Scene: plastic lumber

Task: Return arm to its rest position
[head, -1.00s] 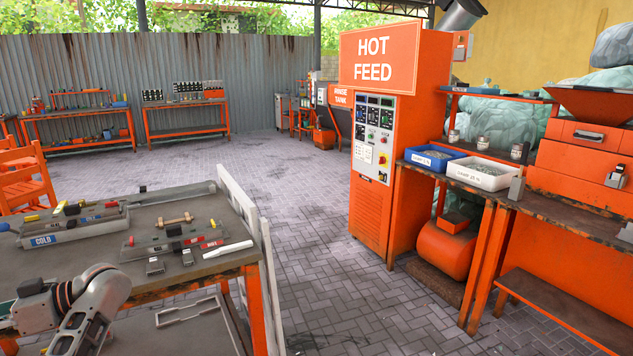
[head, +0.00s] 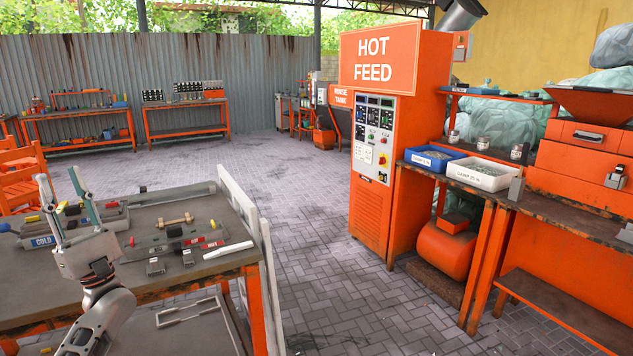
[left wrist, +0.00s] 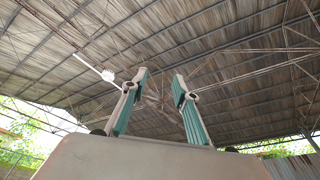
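My left gripper (head: 60,188) points upward above the near left part of the workbench in the head view. Its two fingers stand apart with nothing between them. In the left wrist view the open fingers (left wrist: 160,88) point up towards the roof, with only roof beams and a lamp behind them. My left arm (head: 100,318) rises from the bottom left of the head view, in front of the bench. My right gripper does not show in either view.
The orange hot feed machine (head: 371,217) stands across open paved floor.

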